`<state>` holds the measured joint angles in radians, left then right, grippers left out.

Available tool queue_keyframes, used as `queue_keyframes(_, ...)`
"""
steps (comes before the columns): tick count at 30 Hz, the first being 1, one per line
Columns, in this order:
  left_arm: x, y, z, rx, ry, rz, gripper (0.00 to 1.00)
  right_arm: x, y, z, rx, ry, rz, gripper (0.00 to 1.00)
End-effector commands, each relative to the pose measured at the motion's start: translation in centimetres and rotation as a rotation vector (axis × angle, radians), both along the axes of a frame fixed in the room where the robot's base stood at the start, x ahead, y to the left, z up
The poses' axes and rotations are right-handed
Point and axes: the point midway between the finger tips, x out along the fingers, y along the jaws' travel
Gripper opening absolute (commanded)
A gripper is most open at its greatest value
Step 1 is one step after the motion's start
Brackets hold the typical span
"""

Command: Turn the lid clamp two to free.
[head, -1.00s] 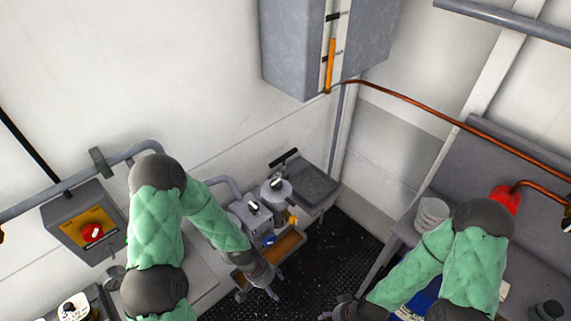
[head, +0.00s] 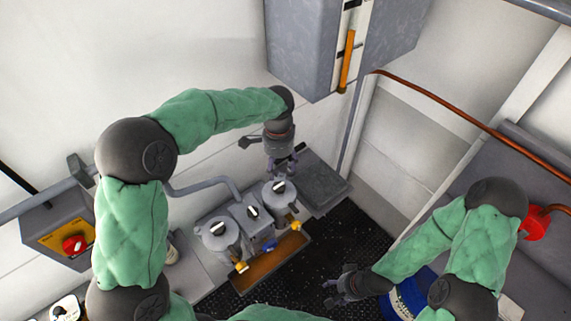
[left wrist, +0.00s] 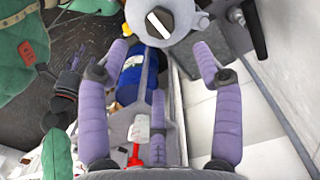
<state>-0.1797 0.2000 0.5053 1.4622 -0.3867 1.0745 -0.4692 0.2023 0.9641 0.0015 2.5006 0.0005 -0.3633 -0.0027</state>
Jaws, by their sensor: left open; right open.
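A grey round pot (head: 280,201) has a dark knob with a white bar, the clamp on its lid, at the right end of a row. No numbers are readable. In the left wrist view the knob (left wrist: 160,20) lies beyond the fingertips, near the line between them, its white bar slanted. My right gripper (head: 333,291) is open and empty over the dark floor at the lower middle.
Left of the pot are a middle block (head: 249,219) and another pot (head: 219,246), each with a similar knob. An orange-brown tray (head: 270,264) lies in front. A black bar handle (left wrist: 255,28) stands near the pot. A grey cabinet (head: 300,50) hangs above.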

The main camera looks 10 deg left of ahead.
Motion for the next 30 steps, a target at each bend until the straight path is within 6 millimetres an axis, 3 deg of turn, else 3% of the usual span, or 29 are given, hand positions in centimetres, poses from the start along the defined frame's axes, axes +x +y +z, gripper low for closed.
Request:
queue_keyframes(5, 0.0, 0.1, 0.2, 0.007, -0.002, -0.007, 0.66, -0.2, 0.0, 0.0, 0.001, 0.005, 0.002, 0.58)
queue_keyframes(21, -0.1, 0.1, -8.2, 0.006, 0.0, -0.006, 0.66, -0.2, 0.0, -0.5, 0.001, 0.004, 0.001, 0.58)
queue_keyframes(30, -0.1, 0.1, -10.1, 0.005, -0.004, -0.005, 0.66, -0.2, 0.0, -0.5, 0.001, 0.004, 0.001, 0.58)
